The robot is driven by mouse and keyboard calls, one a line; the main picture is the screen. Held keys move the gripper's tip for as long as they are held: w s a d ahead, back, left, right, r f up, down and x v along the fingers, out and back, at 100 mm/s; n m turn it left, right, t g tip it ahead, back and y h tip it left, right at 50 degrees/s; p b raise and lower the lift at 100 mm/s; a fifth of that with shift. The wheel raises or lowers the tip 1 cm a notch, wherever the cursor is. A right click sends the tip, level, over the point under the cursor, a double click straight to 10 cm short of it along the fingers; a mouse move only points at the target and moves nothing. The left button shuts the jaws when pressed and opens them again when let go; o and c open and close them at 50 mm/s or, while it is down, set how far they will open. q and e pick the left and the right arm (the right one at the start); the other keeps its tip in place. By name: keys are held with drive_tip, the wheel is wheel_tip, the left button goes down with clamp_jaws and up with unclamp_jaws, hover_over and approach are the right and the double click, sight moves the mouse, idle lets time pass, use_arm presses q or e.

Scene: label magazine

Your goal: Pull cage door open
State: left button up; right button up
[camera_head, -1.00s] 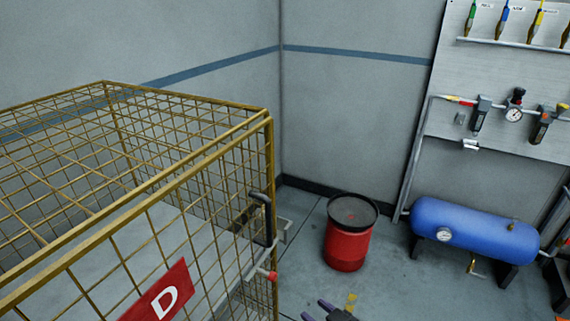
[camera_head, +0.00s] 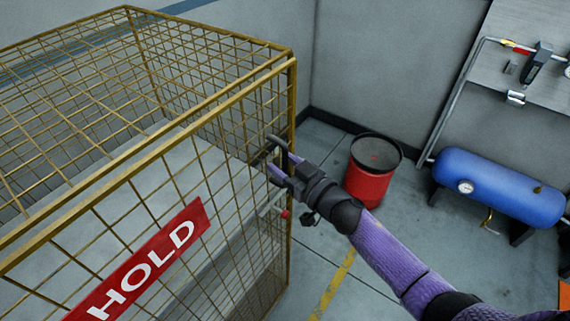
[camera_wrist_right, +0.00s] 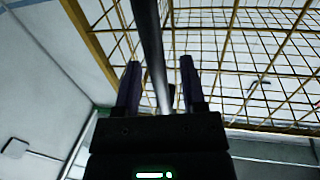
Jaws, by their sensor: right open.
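The yellow wire-mesh cage (camera_head: 289,90) fills the left of the head view. A red sign reading HOLD (camera_head: 150,262) hangs on its front door, and the door looks shut. A dark upright handle (camera_head: 283,150) stands at the door's right edge, with a red-tipped latch (camera_head: 285,214) below it. My right gripper (camera_head: 274,172) is at the handle with its fingers open. In the right wrist view, the handle bar (camera_wrist_right: 152,50) runs between the two fingers of the right gripper (camera_wrist_right: 160,85). I cannot tell whether they touch it. My left gripper is not in view.
A red drum (camera_head: 370,175) with a black rim stands on the floor behind my right arm. A blue air tank (camera_head: 500,183) stands at the right, below a wall panel (camera_head: 530,50) with fittings. Open grey floor lies in front of the cage's right corner.

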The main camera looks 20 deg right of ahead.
clamp_jaws()
idle(1.4)
